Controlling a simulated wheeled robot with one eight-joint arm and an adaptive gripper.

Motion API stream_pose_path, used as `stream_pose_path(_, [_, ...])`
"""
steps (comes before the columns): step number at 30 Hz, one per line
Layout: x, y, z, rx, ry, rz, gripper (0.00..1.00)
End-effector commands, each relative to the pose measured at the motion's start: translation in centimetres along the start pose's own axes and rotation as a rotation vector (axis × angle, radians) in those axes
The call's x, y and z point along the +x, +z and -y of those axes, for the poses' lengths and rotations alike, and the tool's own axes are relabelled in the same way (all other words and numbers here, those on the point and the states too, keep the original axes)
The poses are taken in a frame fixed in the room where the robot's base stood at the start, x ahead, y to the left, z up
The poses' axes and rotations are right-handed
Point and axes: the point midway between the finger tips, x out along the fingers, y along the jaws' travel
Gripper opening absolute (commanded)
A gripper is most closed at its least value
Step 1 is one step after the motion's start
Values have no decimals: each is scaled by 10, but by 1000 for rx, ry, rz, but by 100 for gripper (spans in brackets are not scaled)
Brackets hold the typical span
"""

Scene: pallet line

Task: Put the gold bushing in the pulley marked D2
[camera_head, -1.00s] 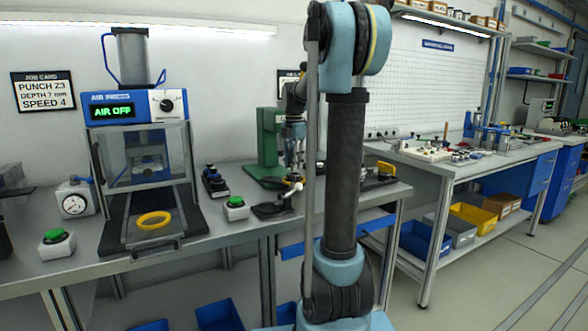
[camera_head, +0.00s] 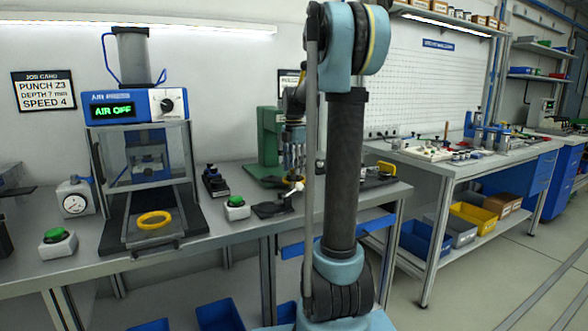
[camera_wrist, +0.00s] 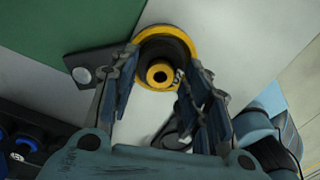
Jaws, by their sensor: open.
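In the wrist view a small gold ring with a dark bore, likely the gold bushing (camera_wrist: 159,74), shows at the middle of a dark round piece with a wide yellow rim, likely a pulley (camera_wrist: 187,35). A small pale mark beside the gold ring is too small to read. I cannot tell whether the bushing is seated in the piece or stands above it. My gripper (camera_wrist: 163,78) is open, with its fingers on either side of the gold ring. In the head view my gripper (camera_head: 293,160) points down in front of the green press; the bushing is not clear there.
The green press (camera_head: 268,145) stands close behind my gripper. A green button box (camera_head: 236,208) and a lever fixture (camera_head: 280,207) are nearby on the bench. The air press (camera_head: 145,170) with a yellow ring (camera_head: 153,219) stands at left. A second bench (camera_head: 455,165) is at right.

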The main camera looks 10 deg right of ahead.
Motion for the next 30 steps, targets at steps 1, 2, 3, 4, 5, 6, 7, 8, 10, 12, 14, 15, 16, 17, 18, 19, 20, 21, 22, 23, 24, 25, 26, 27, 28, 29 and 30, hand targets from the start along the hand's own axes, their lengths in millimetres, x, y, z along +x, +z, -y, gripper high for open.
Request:
stream_pose_path(1, [-4, 0, 0, 0, 0, 0, 44])
stream_pose_path(2, [-7, 0, 0, 0, 0, 0, 44])
stream_pose_path(3, [-12, 0, 0, 0, 0, 0, 44])
stream_pose_path(4, [-16, 0, 0, 1, 0, 0, 44])
stream_pose_path(5, [-21, 0, 1, 1, 0, 0, 44])
stream_pose_path(6, [-28, 0, 1, 1, 0, 0, 44])
stream_pose_path(7, [-34, 0, 0, 1, 0, 0, 44])
stream_pose_path(8, [-39, 0, 0, 1, 0, 0, 44])
stream_pose_path(10, [-53, 1, 0, 1, 0, 0, 44])
stream_pose_path(12, [-66, 1, 0, 1, 0, 0, 44])
stream_pose_path(14, [-77, 1, 1, 1, 0, 0, 44])
stream_pose_path(15, [-84, 1, 1, 1, 0, 0, 44])
stream_pose_path(16, [-89, 1, 1, 1, 0, 0, 44])
stream_pose_path(17, [-93, 1, 1, 1, 0, 0, 44])
stream_pose_path(18, [-99, 1, 1, 2, 0, 0, 44])
stream_pose_path(19, [-102, 1, 1, 2, 0, 0, 44])
stream_pose_path(20, [-105, 1, 1, 2, 0, 0, 44])
stream_pose_path(21, [-109, 1, 1, 2, 0, 0, 44])
stream_pose_path(22, [-111, 1, 1, 2, 0, 0, 44])
stream_pose_path(23, [-113, 1, 1, 2, 0, 0, 44])
stream_pose_path(24, [-115, 1, 1, 2, 0, 0, 44])
stream_pose_path(25, [-117, 1, 1, 2, 0, 0, 44])
stream_pose_path(26, [-118, 1, 1, 2, 0, 0, 44])
stream_pose_path(27, [-118, 1, 1, 2, 0, 0, 44])
stream_pose_path(28, [-119, 1, 1, 2, 0, 0, 44])
stream_pose_path(29, [-119, 1, 1, 2, 0, 0, 44])
stream_pose_path(30, [-119, 1, 1, 2, 0, 0, 44])
